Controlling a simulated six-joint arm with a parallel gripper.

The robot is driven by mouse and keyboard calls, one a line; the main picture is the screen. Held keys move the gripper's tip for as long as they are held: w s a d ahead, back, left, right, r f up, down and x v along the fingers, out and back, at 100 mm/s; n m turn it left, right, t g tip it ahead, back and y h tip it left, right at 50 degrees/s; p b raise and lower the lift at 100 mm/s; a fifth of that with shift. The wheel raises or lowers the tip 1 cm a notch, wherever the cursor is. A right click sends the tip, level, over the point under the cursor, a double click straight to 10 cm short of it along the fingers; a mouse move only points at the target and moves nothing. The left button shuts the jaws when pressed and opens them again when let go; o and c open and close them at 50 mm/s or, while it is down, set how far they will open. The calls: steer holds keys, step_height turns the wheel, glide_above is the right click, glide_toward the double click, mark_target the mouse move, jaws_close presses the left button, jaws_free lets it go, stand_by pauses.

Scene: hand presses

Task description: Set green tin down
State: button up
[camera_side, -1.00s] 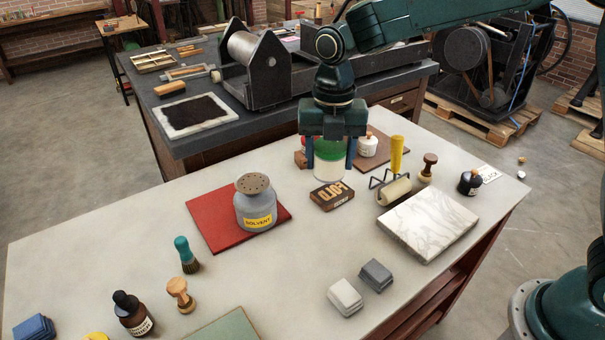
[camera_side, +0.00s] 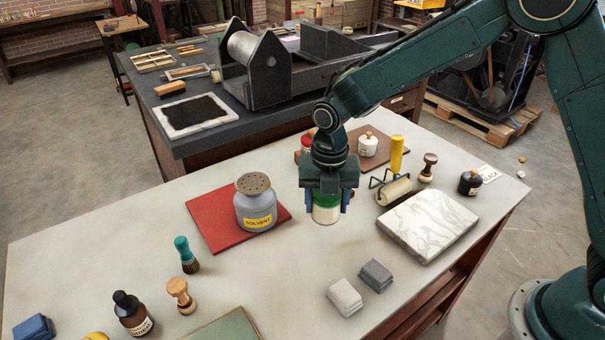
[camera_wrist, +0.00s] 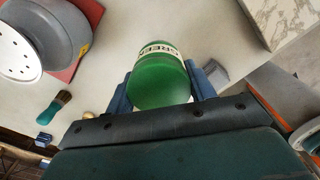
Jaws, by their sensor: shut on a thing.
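The green tin (camera_side: 326,213) is upright in my gripper (camera_side: 326,203), between the two blue fingers, in the middle of the side view. Its lower part is cream and its upper part green. In the wrist view the tin (camera_wrist: 162,78) shows its green top and a white label reading GREEN, with a finger of my gripper (camera_wrist: 160,88) on each side. The tin's base is close over the pale bench top (camera_side: 260,275); I cannot tell whether it touches. The FOLIO block is hidden behind my gripper.
The grey solvent jar (camera_side: 256,208) on its red mat (camera_side: 205,218) stands to the left. A marble slab (camera_side: 428,225) and a brayer (camera_side: 393,190) are to the right. Grey blocks (camera_side: 345,297) lie in front.

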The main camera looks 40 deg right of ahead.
mark_target(325, 218)
steer(key=shift+f, duration=2.35)
steer(key=shift+f, duration=2.15)
steer(key=o, duration=1.1)
steer(key=shift+f, duration=0.1)
step_height(325, 218, up, 12)
steer(key=shift+f, duration=0.1)
steer(key=shift+r, duration=0.25)
